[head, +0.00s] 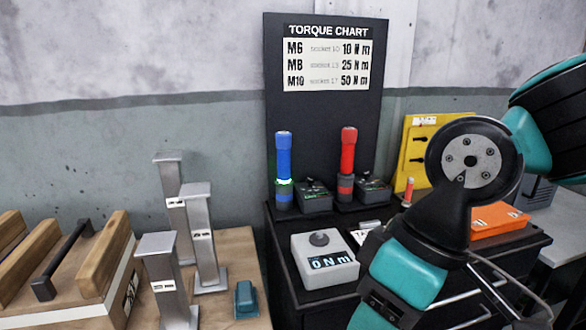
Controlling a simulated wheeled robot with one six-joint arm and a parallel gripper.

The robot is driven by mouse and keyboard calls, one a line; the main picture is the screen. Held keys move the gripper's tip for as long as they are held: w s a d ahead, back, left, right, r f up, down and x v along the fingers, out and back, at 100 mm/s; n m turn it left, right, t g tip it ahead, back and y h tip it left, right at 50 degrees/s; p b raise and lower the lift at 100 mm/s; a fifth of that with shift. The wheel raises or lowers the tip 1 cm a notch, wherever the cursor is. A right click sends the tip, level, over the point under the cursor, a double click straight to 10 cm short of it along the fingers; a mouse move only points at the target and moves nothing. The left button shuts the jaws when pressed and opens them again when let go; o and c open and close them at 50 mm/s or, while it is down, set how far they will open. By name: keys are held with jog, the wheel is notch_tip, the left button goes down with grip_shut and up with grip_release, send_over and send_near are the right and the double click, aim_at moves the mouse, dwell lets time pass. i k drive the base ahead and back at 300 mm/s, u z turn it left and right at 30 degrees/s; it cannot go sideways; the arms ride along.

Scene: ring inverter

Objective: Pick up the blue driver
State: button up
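The blue driver (284,158) stands upright on the dark cabinet top, left of the middle of the head view. My arm fills the right side of the view, with teal and black links. My gripper is not in the picture, so its state does not show.
A grey box with a dial and a "0 N m" display (324,262) sits in front of the drivers. Metal posts (204,240) and a wooden crate (120,250) stand left. A torque chart board (325,100) rises behind. An orange case (498,219) lies right.

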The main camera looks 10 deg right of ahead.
aim_at(283, 138)
jog(key=k, duration=1.05)
jog(key=u, duration=0.6)
jog(key=i, duration=0.7)
jog(key=u, duration=0.65)
jog(key=i, duration=0.9)
jog(key=z, duration=0.75)
jog(key=i, duration=0.8)
jog(key=z, duration=0.85)
